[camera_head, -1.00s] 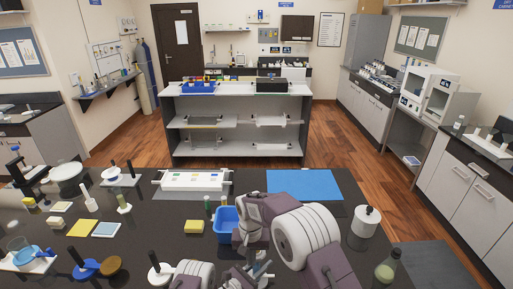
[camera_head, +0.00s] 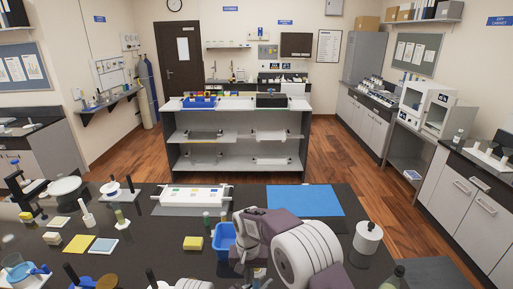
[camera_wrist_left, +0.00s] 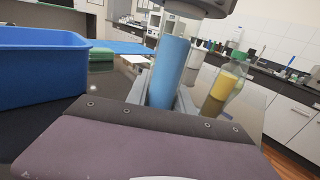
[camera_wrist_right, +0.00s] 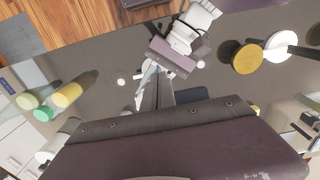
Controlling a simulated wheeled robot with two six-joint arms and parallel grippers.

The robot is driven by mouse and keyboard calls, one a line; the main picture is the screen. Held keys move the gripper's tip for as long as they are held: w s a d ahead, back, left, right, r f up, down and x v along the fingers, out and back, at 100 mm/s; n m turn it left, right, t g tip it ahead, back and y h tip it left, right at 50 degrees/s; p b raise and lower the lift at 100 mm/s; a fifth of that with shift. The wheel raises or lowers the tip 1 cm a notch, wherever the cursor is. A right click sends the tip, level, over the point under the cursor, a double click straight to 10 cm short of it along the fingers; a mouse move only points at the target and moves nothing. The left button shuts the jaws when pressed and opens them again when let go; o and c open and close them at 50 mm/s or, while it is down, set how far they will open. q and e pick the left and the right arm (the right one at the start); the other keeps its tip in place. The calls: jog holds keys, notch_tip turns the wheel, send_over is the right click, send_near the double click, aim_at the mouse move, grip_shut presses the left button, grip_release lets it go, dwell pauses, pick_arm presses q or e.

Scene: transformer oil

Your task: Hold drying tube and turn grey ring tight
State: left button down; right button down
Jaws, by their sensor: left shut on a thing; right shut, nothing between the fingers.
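In the left wrist view my left gripper (camera_wrist_left: 163,98) is shut on a blue cylinder, which I take for the drying tube (camera_wrist_left: 171,70). I cannot make out the grey ring in any view. In the head view my arm links at the bottom centre hide the tube and fingertips.
A blue bin (camera_head: 225,240) stands close by, also at left in the left wrist view (camera_wrist_left: 45,65). A bottle with yellow contents (camera_wrist_left: 222,85) stands behind the tube.

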notch_tip(320, 180, up, 5)
jog(key=shift+f, duration=0.1)
dwell(0.3)
pick_arm(q)
jog(key=c, duration=1)
grip_release()
jog(key=shift+c, duration=0.2)
jog(key=v, duration=1.2)
jog(key=shift+a, duration=0.1)
jog(key=shift+w, duration=0.1)
